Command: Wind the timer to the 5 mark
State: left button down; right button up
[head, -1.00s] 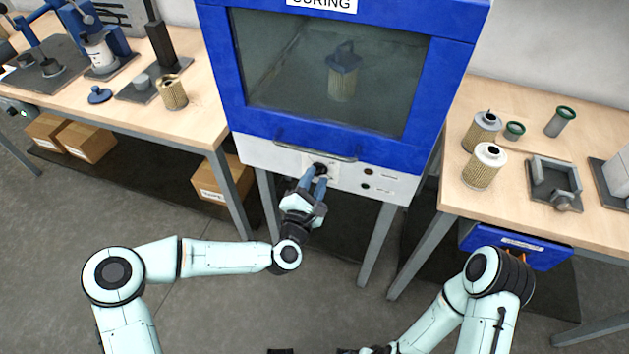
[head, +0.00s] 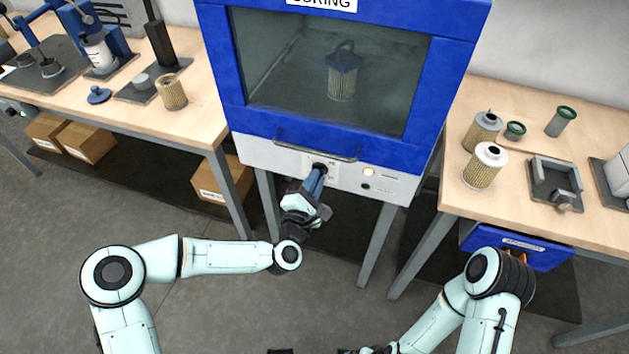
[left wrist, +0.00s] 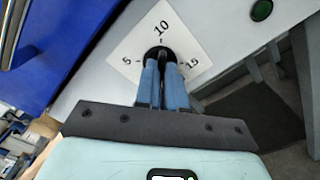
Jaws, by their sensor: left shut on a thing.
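The timer has a black knob (left wrist: 158,54) on a white dial plate (left wrist: 133,45) with marks 5, 10 and 15, seen in the left wrist view. In the head view the knob (head: 319,167) is on the white front panel of the blue curing oven (head: 360,147). My left gripper (head: 318,174) is shut on the knob; its blue fingers also show in the left wrist view (left wrist: 166,68). The fingers cover part of the knob, and I cannot see where its pointer stands.
A pale lit lamp (head: 369,172) and a green button (head: 365,186) are right of the dial. The oven handle (head: 315,152) runs just above the knob. A filter cartridge (head: 342,82) is behind the oven window. Workbenches with cartridges flank the oven.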

pick_arm(q)
jog(key=m+b, duration=0.6)
jog(key=m, duration=1.2)
pick_arm(e)
jog(key=w+d+f+t+h, duration=0.1)
jog(key=w+d+f+t, duration=0.1)
jog(key=w+d+f, duration=0.2)
jog(key=w+f, duration=0.3)
jog(key=w, duration=0.2)
jog(key=shift+d+f+m+t, duration=0.3)
jog(key=shift+d+m+t, duration=0.1)
jog(key=shift+s, duration=0.1)
pick_arm(q)
jog(key=c, duration=1.2)
grip_release()
jog(key=v, duration=1.3)
jog(key=shift+s+a+p, duration=0.1)
jog(key=shift+s+p, duration=0.1)
jog(key=shift+p, duration=0.1)
pick_arm(e)
jog(key=shift+s+a+r, duration=0.2)
jog(key=shift+a+r, duration=0.15)
jog(key=shift+r, duration=0.3)
